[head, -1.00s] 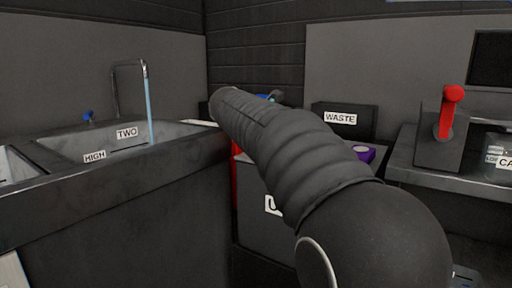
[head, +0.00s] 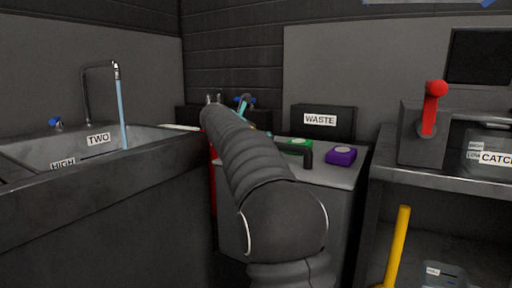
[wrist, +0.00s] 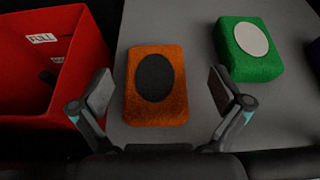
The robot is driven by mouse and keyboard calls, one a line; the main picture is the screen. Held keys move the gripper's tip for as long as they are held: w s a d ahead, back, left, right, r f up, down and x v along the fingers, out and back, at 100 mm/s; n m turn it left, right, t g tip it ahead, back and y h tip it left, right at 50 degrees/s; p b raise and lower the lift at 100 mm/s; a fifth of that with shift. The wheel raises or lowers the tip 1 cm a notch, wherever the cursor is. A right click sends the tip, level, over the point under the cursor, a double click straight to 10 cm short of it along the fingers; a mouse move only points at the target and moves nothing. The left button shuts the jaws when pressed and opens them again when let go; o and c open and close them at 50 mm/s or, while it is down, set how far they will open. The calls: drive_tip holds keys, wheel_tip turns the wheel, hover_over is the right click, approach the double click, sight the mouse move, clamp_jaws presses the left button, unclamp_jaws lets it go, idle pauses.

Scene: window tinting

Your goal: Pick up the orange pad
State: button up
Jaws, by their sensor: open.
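The orange pad (wrist: 157,108), with a dark oval on its top, lies flat on a grey surface in the wrist view. My gripper (wrist: 160,92) is open, with one finger over each side of the pad and a gap to it on both sides. How high the fingers are above the surface is hard to tell. In the head view my arm hides the orange pad; part of my gripper (head: 228,102) shows beyond the arm.
A green pad (wrist: 250,48) with a pale oval lies right of the orange pad. A red bin (wrist: 72,50) labelled FULL stands close on the left. A purple pad (head: 341,155) sits farther right, near a WASTE box (head: 322,120). The sink (head: 110,165) is at left.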

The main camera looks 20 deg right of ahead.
drive_tip(key=shift+w+x, duration=0.15)
drive_tip(key=shift+x, duration=1.15)
drive_tip(key=shift+w+x, duration=0.15)
drive_tip(key=shift+x, duration=1.2)
drive_tip(key=shift+s+a, duration=0.1)
drive_tip(key=shift+a, duration=0.1)
drive_tip(key=shift+r, duration=0.1)
drive_tip(key=c, duration=1.3)
drive_tip(key=shift+o, duration=0.2)
